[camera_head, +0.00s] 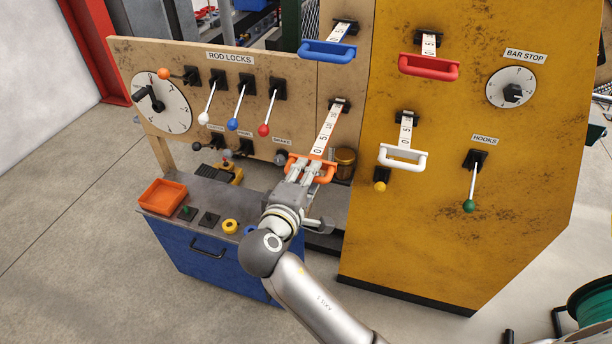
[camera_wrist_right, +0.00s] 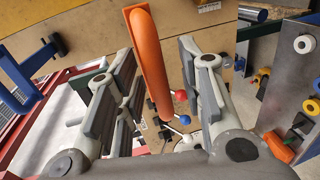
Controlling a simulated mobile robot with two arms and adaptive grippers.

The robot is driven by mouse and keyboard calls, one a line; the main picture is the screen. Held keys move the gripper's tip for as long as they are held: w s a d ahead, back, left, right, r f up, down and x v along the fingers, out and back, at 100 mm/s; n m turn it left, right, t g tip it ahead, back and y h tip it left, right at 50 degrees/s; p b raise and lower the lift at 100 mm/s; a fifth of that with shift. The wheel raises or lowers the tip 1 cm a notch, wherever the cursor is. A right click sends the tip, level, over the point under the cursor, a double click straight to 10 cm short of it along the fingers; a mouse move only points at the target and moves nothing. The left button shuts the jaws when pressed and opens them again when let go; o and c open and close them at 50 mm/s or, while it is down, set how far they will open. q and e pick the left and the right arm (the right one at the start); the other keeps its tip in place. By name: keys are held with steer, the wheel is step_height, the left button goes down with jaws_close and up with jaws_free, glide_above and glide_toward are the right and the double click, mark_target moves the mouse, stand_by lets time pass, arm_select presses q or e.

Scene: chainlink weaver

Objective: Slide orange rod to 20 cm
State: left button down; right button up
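The orange rod's handle (camera_head: 327,173) is a bracket at the end of a white numbered scale strip (camera_head: 328,129) that sticks out of the panel. The marks 0, 5 and 10 show on the strip; the mark at the panel is too small to read surely. My right gripper (camera_head: 312,171) is at the orange handle. In the right wrist view the orange handle (camera_wrist_right: 150,65) stands between my two fingers, with some space visible beside it, so the fingers look open around it. My left gripper is not in view.
A blue handle (camera_head: 327,51), a red handle (camera_head: 429,67) and a white handle (camera_head: 402,158) stick out nearby. Rod lock levers with white, blue and red knobs (camera_head: 264,130) are left. A blue cabinet (camera_head: 190,251) with an orange tray (camera_head: 162,196) stands below left.

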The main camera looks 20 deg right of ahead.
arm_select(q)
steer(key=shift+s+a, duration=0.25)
arm_select(e)
steer(key=v, duration=0.7)
steer(key=shift+s, duration=0.2)
steer(key=shift+a+r, duration=0.1)
steer(key=shift+a, duration=0.05)
